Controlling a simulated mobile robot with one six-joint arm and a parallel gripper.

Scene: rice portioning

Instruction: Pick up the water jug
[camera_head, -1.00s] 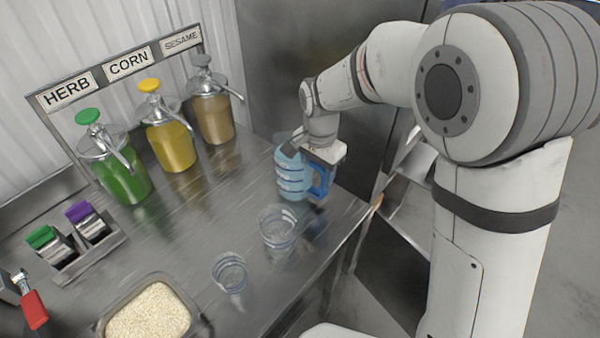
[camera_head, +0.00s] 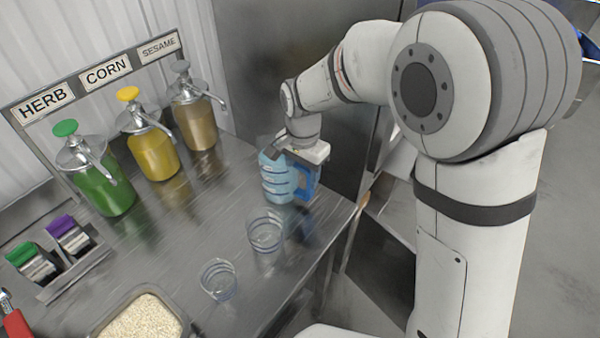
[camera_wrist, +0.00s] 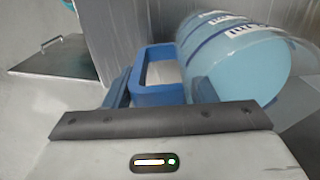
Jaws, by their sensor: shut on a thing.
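The water jug (camera_head: 277,181) is light blue with darker bands and a blue handle (camera_head: 309,178). It is upright at the back right of the steel counter in the head view. My gripper (camera_head: 303,158) is above the handle side, shut on the handle. In the wrist view the jug (camera_wrist: 235,60) lies to the right, with its blue handle (camera_wrist: 158,95) between my two fingers (camera_wrist: 162,88). I cannot tell whether the jug's base touches the counter.
Two clear cups (camera_head: 265,232) (camera_head: 219,280) stand in front of the jug on the counter (camera_head: 185,235). Green, yellow and brown pump jars (camera_head: 100,190) (camera_head: 153,156) (camera_head: 199,125) stand at the back left. A rice tray (camera_head: 183,321) is at the front. The counter's right edge is close to the jug.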

